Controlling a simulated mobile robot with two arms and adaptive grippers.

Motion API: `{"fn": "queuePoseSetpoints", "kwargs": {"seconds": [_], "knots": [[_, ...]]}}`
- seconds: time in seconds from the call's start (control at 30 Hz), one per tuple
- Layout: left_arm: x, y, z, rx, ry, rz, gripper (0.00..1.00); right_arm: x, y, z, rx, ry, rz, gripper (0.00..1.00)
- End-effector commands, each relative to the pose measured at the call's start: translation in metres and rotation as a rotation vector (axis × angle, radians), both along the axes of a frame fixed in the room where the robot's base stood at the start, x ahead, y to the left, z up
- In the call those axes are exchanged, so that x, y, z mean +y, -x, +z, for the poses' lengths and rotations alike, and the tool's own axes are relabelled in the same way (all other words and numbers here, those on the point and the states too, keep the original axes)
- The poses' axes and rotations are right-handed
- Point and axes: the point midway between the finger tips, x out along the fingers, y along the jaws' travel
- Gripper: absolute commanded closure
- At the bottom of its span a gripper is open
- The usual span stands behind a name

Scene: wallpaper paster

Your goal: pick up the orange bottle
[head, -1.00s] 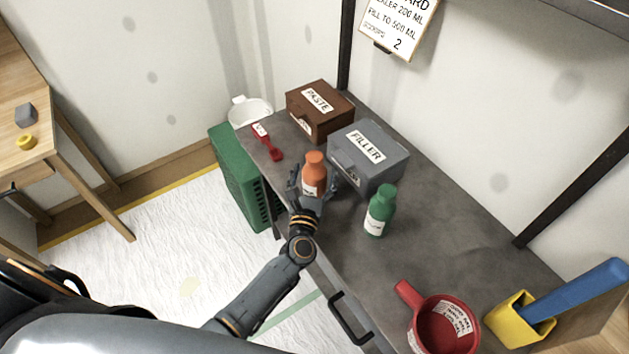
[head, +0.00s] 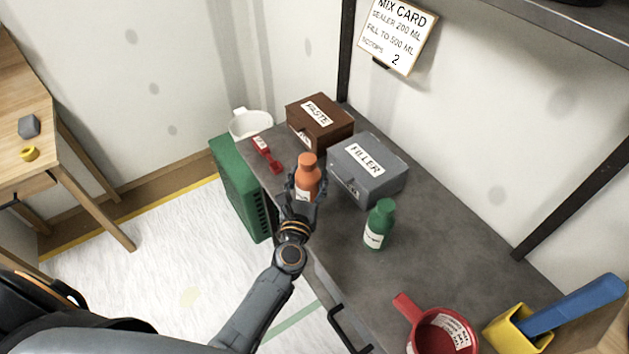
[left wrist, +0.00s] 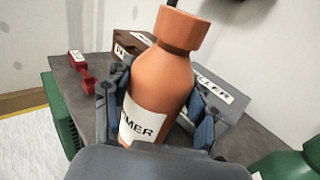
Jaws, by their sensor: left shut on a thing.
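The orange bottle (head: 308,172) is upright, or slightly tilted, over the near left part of the grey bench (head: 440,222). In the left wrist view the bottle (left wrist: 160,85) fills the middle, with a white label ending in "MER". My left gripper (head: 305,190) is shut on it, one finger on each side of its body. The gripper also shows in the left wrist view (left wrist: 155,110). I cannot tell clearly whether the bottle's base touches the bench. My right gripper is not in view.
The grey FILLER box (head: 372,180) stands just right of the bottle, with the brown PASTE box (head: 322,130) behind. A green bottle (head: 380,225) is to the right. A red scoop (head: 267,155) lies left. A red pot (head: 440,335) and yellow holder (head: 512,330) stand front right.

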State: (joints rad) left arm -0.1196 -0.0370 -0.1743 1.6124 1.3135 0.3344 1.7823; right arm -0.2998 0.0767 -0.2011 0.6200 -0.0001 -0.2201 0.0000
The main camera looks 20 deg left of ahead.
Motion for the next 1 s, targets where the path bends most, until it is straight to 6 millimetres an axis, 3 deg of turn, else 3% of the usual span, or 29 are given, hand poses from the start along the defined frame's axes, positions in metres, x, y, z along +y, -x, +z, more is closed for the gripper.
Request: {"fn": "queuePoseSetpoints", "kwargs": {"seconds": [0.03,0.13,0.33,0.5,0.77,0.87,1.0], "knots": [[0.006,0.01,0.02,-0.003,0.006,0.004,0.92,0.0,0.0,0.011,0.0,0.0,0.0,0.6],[0.016,0.027,0.045,-0.004,0.004,0.005,0.92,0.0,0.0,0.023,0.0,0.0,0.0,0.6],[0.042,0.068,0.062,-0.003,-0.002,0.001,0.92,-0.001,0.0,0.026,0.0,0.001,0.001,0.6],[0.055,0.09,0.072,-0.002,-0.001,0.001,0.92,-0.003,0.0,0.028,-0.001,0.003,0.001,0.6],[0.063,0.102,0.079,-0.004,-0.002,-0.001,0.92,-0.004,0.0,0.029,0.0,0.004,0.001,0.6],[0.06,0.108,0.078,-0.009,-0.008,-0.011,0.92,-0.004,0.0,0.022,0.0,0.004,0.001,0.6],[0.042,0.132,0.08,-0.024,-0.029,-0.056,0.92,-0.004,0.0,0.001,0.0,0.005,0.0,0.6]]}}
